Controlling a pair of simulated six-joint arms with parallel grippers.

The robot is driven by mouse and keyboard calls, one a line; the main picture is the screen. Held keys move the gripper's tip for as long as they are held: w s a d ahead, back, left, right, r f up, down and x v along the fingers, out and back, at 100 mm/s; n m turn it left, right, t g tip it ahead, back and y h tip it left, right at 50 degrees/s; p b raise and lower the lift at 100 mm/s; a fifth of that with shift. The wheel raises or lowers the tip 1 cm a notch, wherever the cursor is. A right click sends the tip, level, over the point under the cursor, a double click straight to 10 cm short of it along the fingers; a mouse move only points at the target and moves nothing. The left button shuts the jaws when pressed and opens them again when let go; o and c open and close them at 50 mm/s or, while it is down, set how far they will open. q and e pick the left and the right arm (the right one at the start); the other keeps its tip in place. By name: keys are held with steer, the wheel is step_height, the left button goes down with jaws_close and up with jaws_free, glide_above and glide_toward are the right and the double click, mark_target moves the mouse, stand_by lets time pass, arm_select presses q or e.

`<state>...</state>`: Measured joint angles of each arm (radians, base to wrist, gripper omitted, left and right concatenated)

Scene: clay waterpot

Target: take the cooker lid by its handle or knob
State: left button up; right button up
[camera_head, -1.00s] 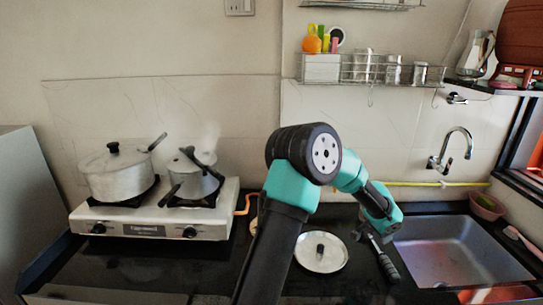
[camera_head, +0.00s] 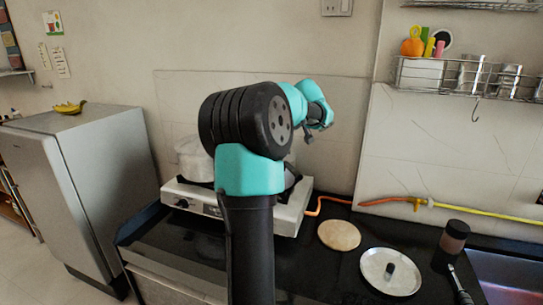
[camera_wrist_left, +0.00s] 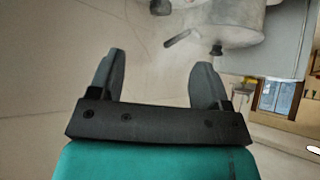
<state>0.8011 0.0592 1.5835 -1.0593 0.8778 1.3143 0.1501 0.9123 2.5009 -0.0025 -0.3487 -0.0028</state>
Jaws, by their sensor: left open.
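A round silver lid (camera_head: 392,284) with a dark upright knob (camera_head: 390,268) lies flat on the black counter, right of my arm in the head view. Metal pots on the white stove (camera_head: 290,216) are mostly hidden behind my arm; the pale left pot (camera_head: 193,160) shows partly. In the left wrist view a metal pot (camera_wrist_left: 228,25) with dark handles is beyond the fingers, at the upper right. My left gripper (camera_wrist_left: 160,60) is open and empty; in the head view it (camera_head: 309,137) is raised above the stove, away from the counter lid. My right gripper is not in view.
A round wooden board (camera_head: 338,235) lies left of the lid. A brown jar (camera_head: 455,238) and a dark-handled tool (camera_head: 460,287) are by the sink (camera_head: 510,275). An orange hose (camera_head: 330,202) runs behind. A fridge (camera_head: 80,185) stands left; a wire rack (camera_head: 470,80) hangs above.

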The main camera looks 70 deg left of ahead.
arm_select(q)
steer(key=shift+f, duration=0.1)
steer(key=x, duration=1.1)
steer(key=shift+a, duration=0.1)
steer(key=shift+a+f, duration=0.3)
steer(key=shift+f, duration=0.1)
steer(key=shift+x, duration=2.6)
steer(key=shift+s+a, duration=0.1)
steer(key=shift+a, duration=0.05)
steer(key=shift+r, duration=0.2)
steer(key=shift+c, duration=0.4)
jaws_close()
steer(key=shift+r, duration=0.1)
